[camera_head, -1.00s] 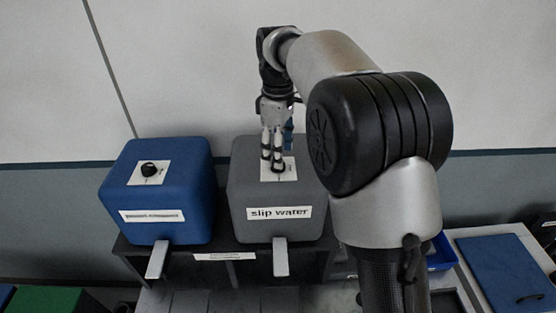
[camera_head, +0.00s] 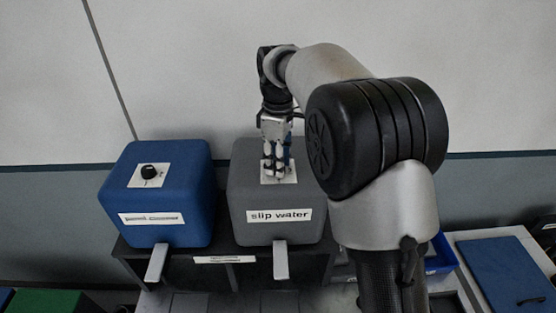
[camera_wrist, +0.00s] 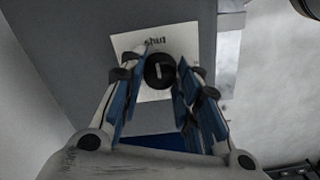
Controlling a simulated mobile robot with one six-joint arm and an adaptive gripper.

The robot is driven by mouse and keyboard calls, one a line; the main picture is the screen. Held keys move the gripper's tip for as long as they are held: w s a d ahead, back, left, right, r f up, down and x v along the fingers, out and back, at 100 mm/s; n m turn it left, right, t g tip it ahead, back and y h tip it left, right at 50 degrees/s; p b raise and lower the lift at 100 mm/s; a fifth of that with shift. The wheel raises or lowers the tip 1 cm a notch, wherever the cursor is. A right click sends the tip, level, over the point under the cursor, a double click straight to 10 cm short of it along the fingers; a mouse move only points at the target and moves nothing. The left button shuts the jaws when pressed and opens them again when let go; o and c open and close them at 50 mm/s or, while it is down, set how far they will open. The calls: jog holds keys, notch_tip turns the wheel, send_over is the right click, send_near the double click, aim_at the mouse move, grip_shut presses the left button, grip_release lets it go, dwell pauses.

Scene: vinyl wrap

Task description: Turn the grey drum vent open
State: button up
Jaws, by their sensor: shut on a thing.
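The grey drum (camera_head: 247,188) is a grey box labelled "slip water", standing on a dark rack. Its vent is a round black knob (camera_wrist: 160,71) on a white plate (camera_wrist: 128,44) on the drum's top. The knob's pale mark points roughly toward the word "shut", which shows inverted in the wrist view. My gripper (camera_head: 275,172) points down over the plate, and its fingers hide the knob in the head view. In the wrist view my gripper's fingertips (camera_wrist: 160,76) are shut on the knob, one on each side.
A blue drum (camera_head: 160,208) with its own black knob (camera_head: 149,172) stands to the left. Grey spouts (camera_head: 281,262) stick out below the drums. A blue tray (camera_head: 441,256) and blue board (camera_head: 507,268) lie at the right. The wall is close behind.

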jog(key=c, duration=0.4)
jog(key=shift+m, duration=0.3)
jog(key=m+p, duration=0.2)
jog(key=m, duration=0.1)
jog(key=shift+r+m, duration=0.1)
jog(key=shift+m, duration=0.2)
jog(key=m+p, duration=0.2)
jog(key=m, duration=0.2)
jog(key=shift+m, duration=0.3)
jog(key=m+p, duration=0.1)
jog(key=m, duration=0.8)
jog(key=shift+p, duration=0.4)
